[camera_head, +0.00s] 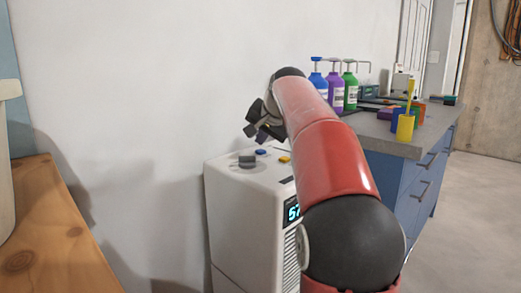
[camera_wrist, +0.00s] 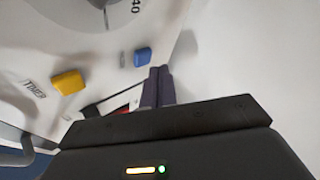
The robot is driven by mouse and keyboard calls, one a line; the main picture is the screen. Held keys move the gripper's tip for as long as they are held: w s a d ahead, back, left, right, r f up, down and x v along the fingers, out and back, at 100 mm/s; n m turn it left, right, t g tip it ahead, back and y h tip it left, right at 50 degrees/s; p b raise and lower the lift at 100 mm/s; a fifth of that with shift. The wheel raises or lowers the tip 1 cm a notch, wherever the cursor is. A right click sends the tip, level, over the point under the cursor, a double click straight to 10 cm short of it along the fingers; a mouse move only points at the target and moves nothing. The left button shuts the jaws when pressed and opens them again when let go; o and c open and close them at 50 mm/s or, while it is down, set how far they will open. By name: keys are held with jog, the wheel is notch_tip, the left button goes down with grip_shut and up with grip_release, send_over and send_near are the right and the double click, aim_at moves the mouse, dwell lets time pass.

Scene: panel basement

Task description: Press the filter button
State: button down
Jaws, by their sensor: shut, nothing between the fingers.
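A white appliance (camera_head: 235,190) stands against the wall, with a lit display (camera_head: 293,212) on its front. Its top has a grey knob (camera_head: 246,161), a blue button (camera_head: 261,151) and a yellow button (camera_head: 284,159). In the wrist view the yellow button (camera_wrist: 69,82) has the label TIMER beside it. The blue button (camera_wrist: 142,57) has a small mark beside it that I cannot read, so I cannot confirm which one is the filter button. My gripper (camera_wrist: 160,70) is shut and empty. Its fingertips appear close beside the blue button; contact is not visible. In the head view my gripper (camera_head: 252,130) is above the appliance top.
A wooden surface (camera_head: 55,225) is at the left. The wall is close behind the appliance. Floor at the right is clear.

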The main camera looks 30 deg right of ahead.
aim_at(262, 152)
notch_tip(262, 152, up, 5)
jog(key=p, duration=0.5)
jog(key=shift+r, duration=0.1)
dwell(0.7)
jog(key=s+a+f+n, duration=0.1)
jog(key=s+a, duration=0.1)
jog(key=s+a+f, duration=0.1)
jog(key=s+a, duration=0.2)
jog(key=s+a+f+n+g, duration=0.1)
jog(key=s+a, duration=0.2)
jog(key=shift+a+f+n, duration=0.15)
jog(key=shift+a+n, duration=0.05)
jog(key=shift+n, duration=0.1)
jog(key=s+a+f+n+g, duration=0.1)
jog(key=s+a+f+n, duration=0.2)
jog(key=s+f, duration=0.7)
jog(key=s+a+f+n+g, duration=0.1)
jog(key=s+a+f+n, duration=0.3)
jog(key=s+f, duration=0.6)
jog(key=s+a, duration=0.2)
jog(key=s, duration=0.4)
jog(key=shift+a+f+g+y, duration=0.25)
jog(key=shift+f+g+y, duration=0.05)
jog(key=shift+f, duration=0.05)
